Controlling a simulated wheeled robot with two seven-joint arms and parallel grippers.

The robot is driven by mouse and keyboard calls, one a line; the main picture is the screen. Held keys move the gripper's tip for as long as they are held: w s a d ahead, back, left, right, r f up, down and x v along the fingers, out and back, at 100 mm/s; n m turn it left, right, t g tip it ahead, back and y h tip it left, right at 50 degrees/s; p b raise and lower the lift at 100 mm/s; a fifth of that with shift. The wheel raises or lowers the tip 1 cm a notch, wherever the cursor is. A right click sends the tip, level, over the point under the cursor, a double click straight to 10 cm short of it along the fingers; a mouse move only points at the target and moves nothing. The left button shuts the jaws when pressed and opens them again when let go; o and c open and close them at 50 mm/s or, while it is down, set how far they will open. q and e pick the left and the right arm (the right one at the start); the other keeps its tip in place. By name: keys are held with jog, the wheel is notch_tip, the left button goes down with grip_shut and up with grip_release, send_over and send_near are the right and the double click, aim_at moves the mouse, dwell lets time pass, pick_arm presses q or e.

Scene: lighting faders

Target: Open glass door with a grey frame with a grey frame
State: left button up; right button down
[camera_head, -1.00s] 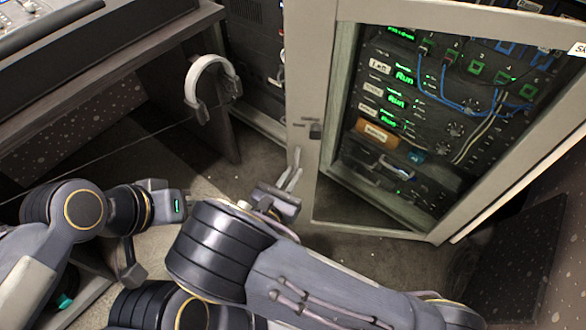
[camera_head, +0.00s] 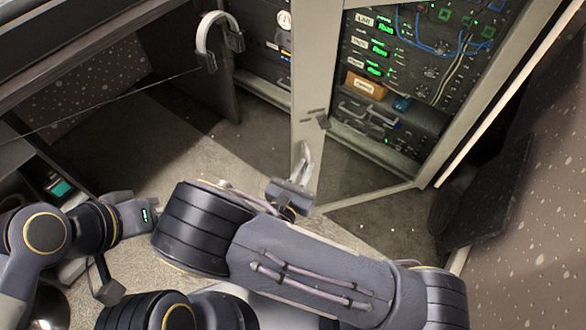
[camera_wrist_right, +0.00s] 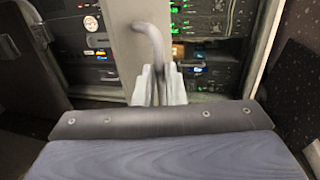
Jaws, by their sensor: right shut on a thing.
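The glass door with a grey frame (camera_head: 314,60) stands in front of a rack in the head view, ajar, with the rack showing past its left edge. A small grey handle (camera_head: 318,121) sits on the door's left upright; it also shows in the right wrist view (camera_wrist_right: 151,40) as a bent bar. My right gripper (camera_head: 305,152) is shut on the handle's lower end, and its fingers partly hide it. The fingers also show in the right wrist view (camera_wrist_right: 160,75). My left arm is at the lower left, and its jaw state is unclear (camera_head: 108,288).
Rack units with green lights (camera_head: 380,48) show through the glass. White headphones (camera_head: 216,35) hang on the desk side left of the door. A dark panel (camera_head: 490,190) stands right of the door, near a speckled wall (camera_head: 545,230). Carpet is clear below the door.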

jog(key=shift+d+h, duration=0.3)
jog(key=shift+d, duration=0.45)
jog(key=c, duration=1.5)
grip_release()
